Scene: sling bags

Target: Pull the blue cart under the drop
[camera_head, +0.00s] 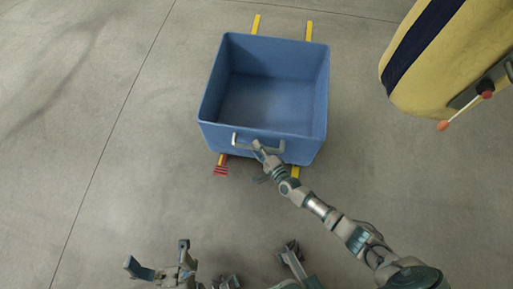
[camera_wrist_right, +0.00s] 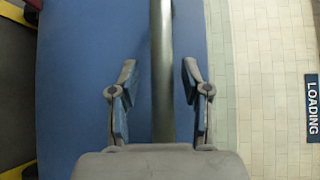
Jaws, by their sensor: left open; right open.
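The blue cart (camera_head: 262,100) is an open, empty box standing on the floor, with a light grey bar handle (camera_head: 243,146) on its near wall. In the right wrist view, the handle bar (camera_wrist_right: 162,45) runs between the two open fingers of my right gripper (camera_wrist_right: 160,85), with a visible gap on each side. The blue cart wall (camera_wrist_right: 80,80) lies behind it. My left gripper (camera_head: 157,257) is open and empty, low at the left, well away from the cart.
A yellow body with a dark band (camera_head: 455,55) and a knobbed lever (camera_head: 465,108) stands at the upper right. The floor at left is clear. A LOADING sign (camera_wrist_right: 312,108) shows at right.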

